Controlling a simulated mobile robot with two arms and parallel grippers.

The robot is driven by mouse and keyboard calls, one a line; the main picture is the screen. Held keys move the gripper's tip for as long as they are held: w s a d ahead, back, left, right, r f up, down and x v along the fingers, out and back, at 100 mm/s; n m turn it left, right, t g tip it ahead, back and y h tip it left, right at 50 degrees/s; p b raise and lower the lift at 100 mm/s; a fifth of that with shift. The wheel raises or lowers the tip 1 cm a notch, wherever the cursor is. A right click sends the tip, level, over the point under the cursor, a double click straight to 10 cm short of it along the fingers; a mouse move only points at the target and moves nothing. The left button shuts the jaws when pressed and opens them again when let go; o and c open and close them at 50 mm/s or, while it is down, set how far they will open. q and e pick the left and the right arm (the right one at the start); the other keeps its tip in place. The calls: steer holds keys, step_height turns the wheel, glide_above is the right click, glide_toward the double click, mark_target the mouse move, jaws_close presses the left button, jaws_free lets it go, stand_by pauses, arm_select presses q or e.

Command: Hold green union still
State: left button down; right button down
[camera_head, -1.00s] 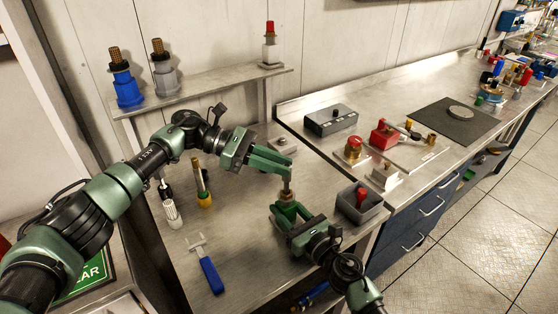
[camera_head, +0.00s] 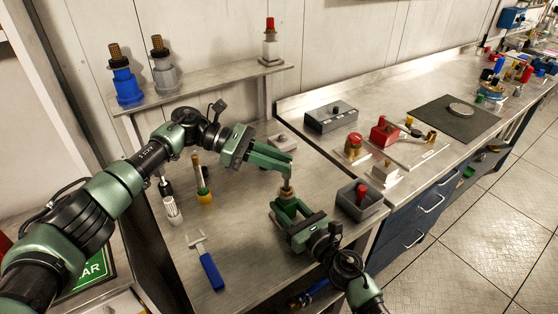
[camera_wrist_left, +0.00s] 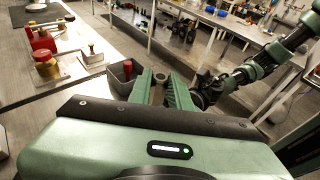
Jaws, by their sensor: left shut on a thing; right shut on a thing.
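A small brownish metal fitting (camera_head: 287,188) stands upright above the workbench, between my two grippers; I take it to be the green union. Any green on it cannot be told apart from the green fingers. My left gripper (camera_head: 284,170) comes in from the upper left and is shut on the upper part of the fitting. My right gripper (camera_head: 287,207) is below it, close to the bench, shut on the lower part, which its fingers mostly hide. In the left wrist view the fitting's round top (camera_wrist_left: 158,92) shows between the left fingers.
A grey bin (camera_head: 371,207) with a red-topped part stands just right of the grippers. A blue-handled tool (camera_head: 211,271) lies at front left. A yellow-based part (camera_head: 204,196) and a white brush-like part (camera_head: 172,208) stand left. A shelf (camera_head: 205,92) runs behind.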

arm_select(q)
steer(key=shift+f, duration=1.65)
steer(key=c, duration=1.2)
jaws_free()
steer(key=v, duration=1.2)
steer(key=shift+w, duration=0.1)
arm_select(e)
steer(key=c, duration=0.8)
jaws_free()
steer(key=shift+o, duration=0.2)
